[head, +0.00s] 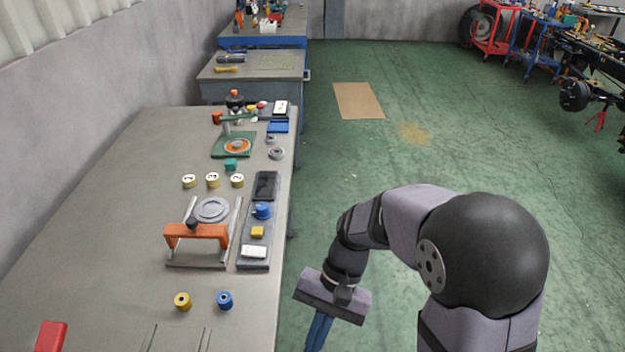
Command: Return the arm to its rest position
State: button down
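My arm rises at the lower right of the head view, with its large dark round joint nearest the camera. It bends over to the left and down, so that my gripper (318,330) points downward over the green floor (390,160), just right of the workbench's edge. Blue finger parts show below the gripper's body, but the picture's bottom edge cuts them off, so I cannot see the tips or whether anything is between them. The gripper appears apart from the workbench (110,220).
The bench carries an orange-handled fixture (196,231), a grey tray (246,266), yellow (182,301) and blue (225,299) spools, numbered rollers, a green-based press (228,148) and a red object (50,337). Floor right of the bench is open up to a cardboard sheet (358,100).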

jog(key=d+r+n+t+h+p, duration=0.1)
jog(key=d+t, duration=0.4)
jog(key=d, duration=1)
jog(key=w+n+h+p, duration=0.1)
jog(key=n+h, duration=0.1)
jog(key=shift+d+r+h, duration=0.15)
jog(key=shift+r+h, duration=0.15)
jog(key=shift+r, duration=0.05)
